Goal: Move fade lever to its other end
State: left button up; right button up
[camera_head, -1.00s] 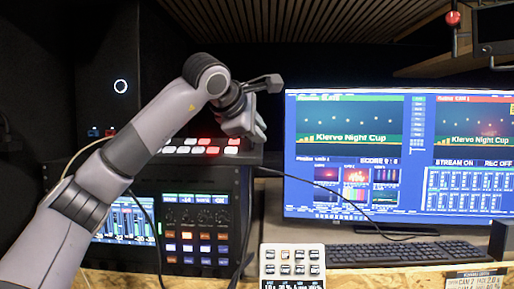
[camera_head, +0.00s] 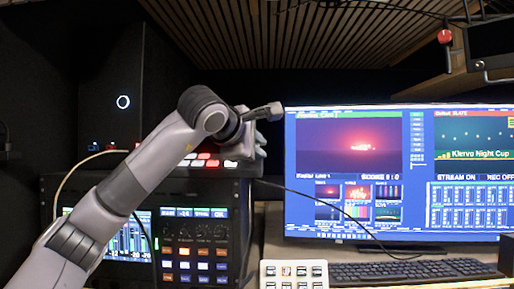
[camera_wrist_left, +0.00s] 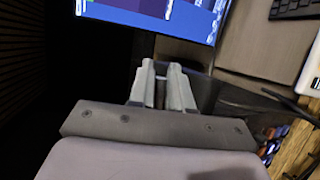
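The fade lever cannot be made out in the head view. My left gripper (camera_head: 250,140) is at the right end of a switcher panel with lit red and white buttons (camera_head: 205,160), on top of a rack unit, and it covers that end. In the left wrist view its two pale fingers (camera_wrist_left: 162,88) stand close together, with a narrow dark gap between them. Whether a lever is between them cannot be told. The monitor (camera_head: 398,170) shows a red sunset scene in its left pane and a "Night Cup" slate in its right pane. My right gripper is out of view.
The rack (camera_head: 197,235) below the panel has knobs, lit keys and a meter screen. A keyboard (camera_head: 415,271) and a white key pad (camera_head: 293,274) lie in front of the monitor. A red ball (camera_head: 445,36) hangs at the upper right. A thin cable crosses before the monitor.

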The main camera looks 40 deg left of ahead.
pick_arm(q)
jog(key=o, duration=0.4)
jog(key=shift+a+f, duration=0.1)
jog(key=shift+c, duration=0.2)
jog(key=shift+s, duration=0.1)
